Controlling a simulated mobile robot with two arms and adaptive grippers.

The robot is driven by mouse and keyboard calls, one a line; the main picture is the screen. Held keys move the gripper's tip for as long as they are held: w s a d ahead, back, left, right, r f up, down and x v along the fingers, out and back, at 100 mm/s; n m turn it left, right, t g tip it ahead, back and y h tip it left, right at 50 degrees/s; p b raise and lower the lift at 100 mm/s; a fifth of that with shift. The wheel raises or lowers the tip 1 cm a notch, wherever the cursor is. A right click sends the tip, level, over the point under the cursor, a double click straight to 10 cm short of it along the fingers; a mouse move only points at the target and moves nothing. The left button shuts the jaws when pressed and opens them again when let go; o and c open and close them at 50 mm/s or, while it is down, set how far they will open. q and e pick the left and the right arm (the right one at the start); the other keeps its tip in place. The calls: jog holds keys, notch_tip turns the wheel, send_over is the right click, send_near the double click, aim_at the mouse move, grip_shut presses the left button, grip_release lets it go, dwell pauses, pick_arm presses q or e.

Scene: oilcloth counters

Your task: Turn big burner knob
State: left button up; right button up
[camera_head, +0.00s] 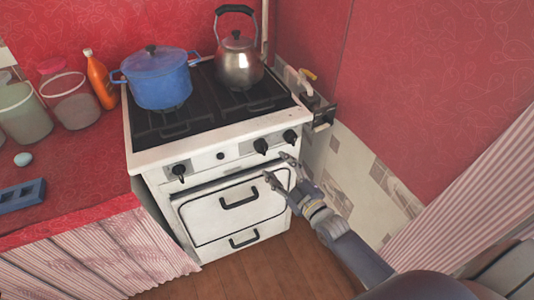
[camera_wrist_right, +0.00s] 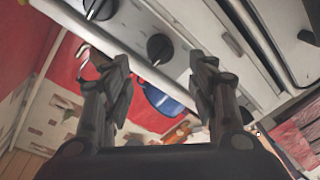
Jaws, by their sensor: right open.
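The white stove (camera_head: 218,222) has black knobs on its front panel: a left knob (camera_head: 179,172), a middle knob (camera_head: 261,146) and a right knob (camera_head: 290,136). Nothing visible marks which one is the big burner knob. My right gripper (camera_head: 278,168) is open and empty, just below and in front of the two right-hand knobs, touching neither. In the right wrist view a black knob (camera_wrist_right: 160,48) shows beyond the gap between the open fingers (camera_wrist_right: 162,68). Another knob (camera_wrist_right: 98,8) is at the top edge. My left gripper is not in view.
A blue pot (camera_head: 158,80) and a metal kettle (camera_head: 239,65) stand on the stove top. The oven door handle (camera_head: 239,199) sticks out below the knobs. The tiled wall (camera_head: 345,165) is close on the right. The wooden floor (camera_head: 240,280) in front is clear.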

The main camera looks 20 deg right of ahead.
aim_at(265, 152)
jog(key=w, duration=0.5)
jog(key=w+a, duration=0.1)
jog(key=w, duration=0.1)
jog(key=shift+w+a+f, duration=0.1)
jog(key=shift+w, duration=0.1)
jog(key=c, duration=1.1)
